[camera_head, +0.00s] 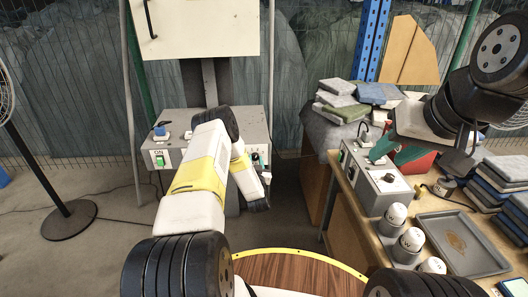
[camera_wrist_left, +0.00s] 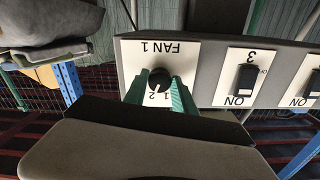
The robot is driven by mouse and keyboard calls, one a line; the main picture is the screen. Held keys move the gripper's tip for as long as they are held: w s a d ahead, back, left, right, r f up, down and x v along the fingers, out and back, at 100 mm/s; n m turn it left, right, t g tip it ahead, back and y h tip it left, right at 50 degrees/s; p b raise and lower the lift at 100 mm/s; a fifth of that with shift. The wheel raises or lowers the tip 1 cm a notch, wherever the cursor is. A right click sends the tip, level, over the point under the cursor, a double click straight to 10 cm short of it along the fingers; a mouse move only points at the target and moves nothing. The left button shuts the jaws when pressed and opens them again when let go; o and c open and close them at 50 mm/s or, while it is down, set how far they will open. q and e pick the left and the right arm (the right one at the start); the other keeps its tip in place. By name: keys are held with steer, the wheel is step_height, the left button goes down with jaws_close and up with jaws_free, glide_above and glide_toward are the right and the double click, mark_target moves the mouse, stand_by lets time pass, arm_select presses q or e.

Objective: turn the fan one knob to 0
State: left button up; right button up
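The fan one knob (camera_wrist_left: 159,80) is black and round on the white FAN 1 plate, upside down in the left wrist view. A pale mark shows on its side by the printed 1 and 2; its exact setting is hard to read. The green fingers of my left gripper (camera_wrist_left: 159,86) stand one on each side of the knob, close against it.
The switch marked 3 (camera_wrist_left: 246,78) is beside the FAN 1 plate. A green-lit ON switch (camera_head: 160,161) is at the box's left. A fan stand (camera_head: 69,219) is at left.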

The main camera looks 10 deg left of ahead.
arm_select(q)
jaws_close()
steer(key=shift+n, duration=0.3)
steer(key=n, duration=0.3)
steer(key=shift+n, duration=0.3)
steer(key=n, duration=0.3)
steer(key=shift+n, duration=0.4)
steer(key=n, duration=0.5)
steer(key=shift+d+r+n, duration=0.1)
steer(key=shift+n, duration=2.3)
